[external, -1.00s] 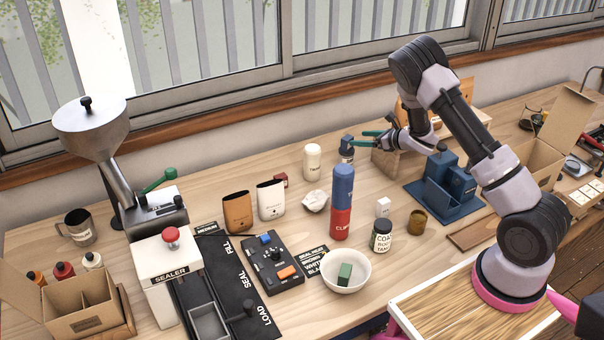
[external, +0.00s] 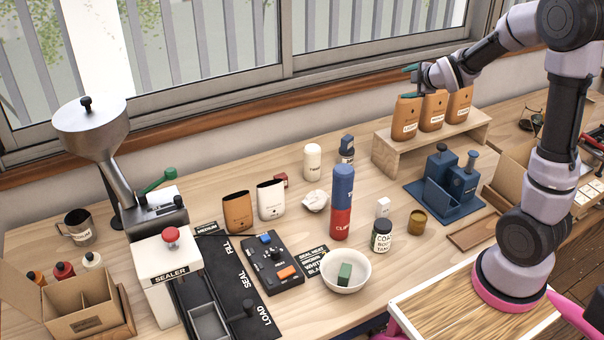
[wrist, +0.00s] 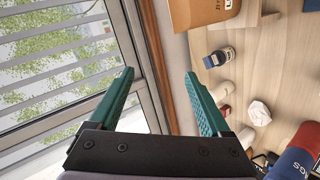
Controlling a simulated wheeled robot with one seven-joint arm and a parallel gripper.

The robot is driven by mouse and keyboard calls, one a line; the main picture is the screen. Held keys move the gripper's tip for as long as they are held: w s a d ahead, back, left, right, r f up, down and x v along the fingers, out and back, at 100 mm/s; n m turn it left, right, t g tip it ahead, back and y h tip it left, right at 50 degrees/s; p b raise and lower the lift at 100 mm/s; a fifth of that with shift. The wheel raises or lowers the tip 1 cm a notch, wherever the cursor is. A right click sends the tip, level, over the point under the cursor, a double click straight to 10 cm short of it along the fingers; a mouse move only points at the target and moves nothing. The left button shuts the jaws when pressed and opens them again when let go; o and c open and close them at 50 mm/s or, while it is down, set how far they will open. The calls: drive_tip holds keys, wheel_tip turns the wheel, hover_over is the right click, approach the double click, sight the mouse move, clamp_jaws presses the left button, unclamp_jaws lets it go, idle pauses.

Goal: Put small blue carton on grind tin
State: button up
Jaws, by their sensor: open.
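The small blue carton (external: 347,140) sits on top of the grind tin (external: 346,156), a dark tin with a pale label near the window wall. In the wrist view the same dark blue and pale stack (wrist: 218,57) shows to the right of the fingers, with carton and tin hard to tell apart. My gripper (external: 409,82) is open and empty, up and to the right of the tin, by the bags on the wooden shelf. Its two teal fingers (wrist: 160,76) are spread in the wrist view, with nothing between them but window frame and wall.
Brown bags (external: 432,112) stand on the wooden shelf (external: 448,140), close to my gripper. A white bottle (external: 312,162) stands left of the tin, and a blue-and-red cylinder (external: 342,203) in front. A blue caddy (external: 430,192) lies to the right. The window is behind.

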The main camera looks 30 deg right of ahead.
drive_tip(key=s+a+r+m+g+y, duration=0.1)
drive_tip(key=s+a+m, duration=0.3)
drive_tip(key=s, duration=0.6)
drive_tip(key=s+a+r+m+g+y, duration=0.1)
drive_tip(key=s+a+r+m+g, duration=0.1)
drive_tip(key=s+m, duration=0.6)
drive_tip(key=s+a+r+m+g+y, duration=0.1)
drive_tip(key=s+a+r+m, duration=0.3)
drive_tip(key=s, duration=0.8)
drive_tip(key=shift+s+a+m+y, duration=0.35)
drive_tip(key=shift+a+m, duration=0.55)
drive_tip(key=shift+a, duration=0.3)
